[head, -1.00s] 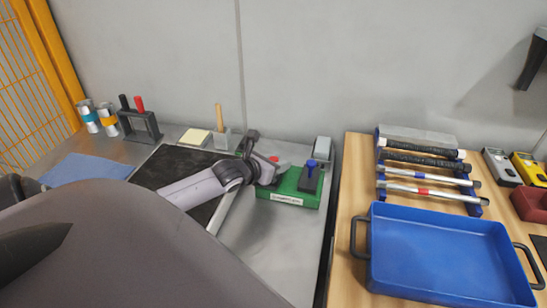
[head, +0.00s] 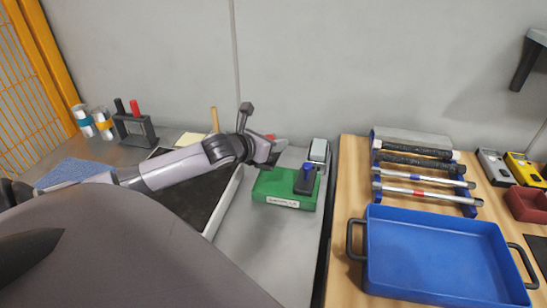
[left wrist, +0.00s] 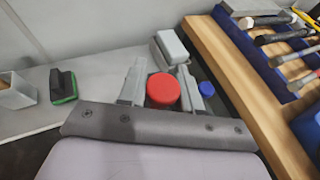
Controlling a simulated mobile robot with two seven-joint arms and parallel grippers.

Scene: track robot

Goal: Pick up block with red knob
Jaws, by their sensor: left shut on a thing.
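My left gripper (head: 272,152) is shut on the block with the red knob. Only the red knob (head: 270,137) shows clearly in the head view, just behind the fingers; the block's body is mostly hidden by them. In the left wrist view the round red knob (left wrist: 163,90) sits between the two grey fingers. The gripper is above the back left part of the green base (head: 284,201). A dark block with a blue knob (head: 304,182) stands on the right of that base. My right gripper is not in view.
A grey box (head: 319,152) stands behind the blue-knob block. A wooden bench at right bears a blue tray (head: 440,258) and a rack of tools (head: 425,190). A black mat (head: 196,205) lies left of the green base. The grey wall is close behind.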

